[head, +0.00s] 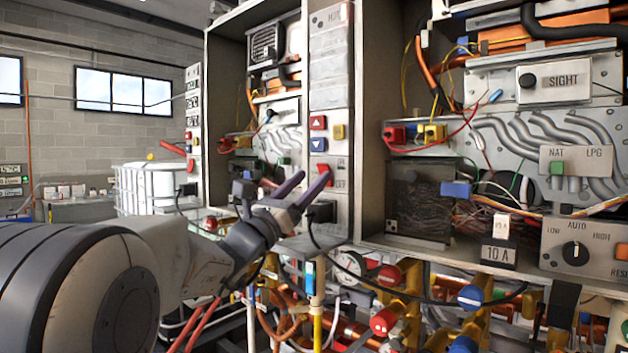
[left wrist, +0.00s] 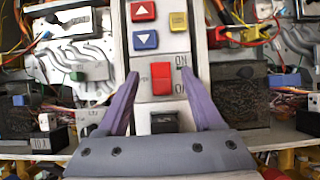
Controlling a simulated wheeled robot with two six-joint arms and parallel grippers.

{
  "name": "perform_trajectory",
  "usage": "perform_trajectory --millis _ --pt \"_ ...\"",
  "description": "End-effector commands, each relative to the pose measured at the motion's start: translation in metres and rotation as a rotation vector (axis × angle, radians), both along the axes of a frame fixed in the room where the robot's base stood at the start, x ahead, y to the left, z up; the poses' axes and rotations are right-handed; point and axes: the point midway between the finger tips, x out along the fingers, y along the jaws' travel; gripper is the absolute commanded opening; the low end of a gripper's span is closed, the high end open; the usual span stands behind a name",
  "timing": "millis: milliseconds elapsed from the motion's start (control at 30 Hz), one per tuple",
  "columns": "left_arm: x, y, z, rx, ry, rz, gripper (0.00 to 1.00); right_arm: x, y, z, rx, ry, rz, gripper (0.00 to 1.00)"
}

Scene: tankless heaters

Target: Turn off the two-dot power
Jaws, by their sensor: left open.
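A red power switch (left wrist: 161,78) sits on a pale control panel (left wrist: 145,62), with an ON mark above and a partly hidden mark below. In the head view the panel (head: 328,95) stands between two open heaters, and the switch (head: 323,169) is partly covered by a finger. My left gripper (head: 311,180) has purple fingers, open and empty. In the left wrist view its fingers (left wrist: 160,72) stand to either side of the switch; contact cannot be told. My right gripper is not in view.
Red up, blue down and yellow buttons (left wrist: 178,21) sit above the switch. A black socket (left wrist: 164,122) and cable are below it. The right heater (head: 525,130) has exposed wires and a dial (head: 575,253). Pipes and valves (head: 385,320) crowd below. Another panel (head: 193,110) stands left.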

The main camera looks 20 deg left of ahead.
Motion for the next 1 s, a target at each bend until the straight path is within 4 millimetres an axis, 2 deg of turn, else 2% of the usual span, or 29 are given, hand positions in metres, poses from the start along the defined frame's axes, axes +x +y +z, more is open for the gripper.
perform_trajectory --millis 33,100,400,1000 --pt "-0.009 0.005 -0.01 0.001 0.001 0.005 0.68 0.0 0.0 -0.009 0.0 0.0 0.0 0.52" --pt "-0.021 0.009 -0.018 0.0 0.0 0.005 0.68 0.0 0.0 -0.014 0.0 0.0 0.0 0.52" --pt "-0.058 0.022 -0.039 0.0 0.0 0.004 0.68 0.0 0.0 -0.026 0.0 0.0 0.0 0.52" --pt "-0.062 0.023 -0.041 0.001 0.001 0.001 0.68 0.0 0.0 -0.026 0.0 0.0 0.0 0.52"
